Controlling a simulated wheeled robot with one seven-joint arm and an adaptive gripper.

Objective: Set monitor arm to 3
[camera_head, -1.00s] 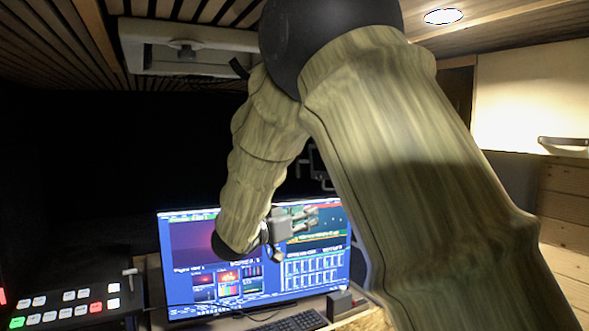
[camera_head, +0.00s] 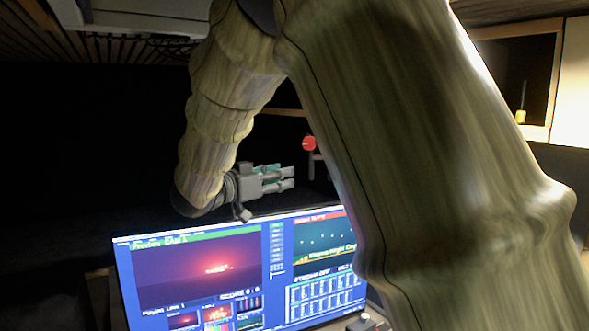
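The monitor (camera_head: 200,262) stands at the bottom middle, its lit screen showing a video-mixing display and its lower edge cut off. My gripper (camera_head: 293,178) is just above the monitor's top edge in the picture, pointing right. Its two fingers are apart with nothing between them. A red round knob (camera_head: 309,143) shows just up and right of the fingertips, by a grey bracket-like part (camera_head: 317,168). I cannot tell whether these belong to the monitor arm. No number marks are readable there. My own arm hides the monitor's right side and the space behind it.
A wooden-framed opening (camera_head: 552,75) at the upper right holds a small yellow-handled item (camera_head: 521,115). A white fixture (camera_head: 150,17) is under the slatted ceiling at the upper left. The area left of my gripper is too dark to read.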

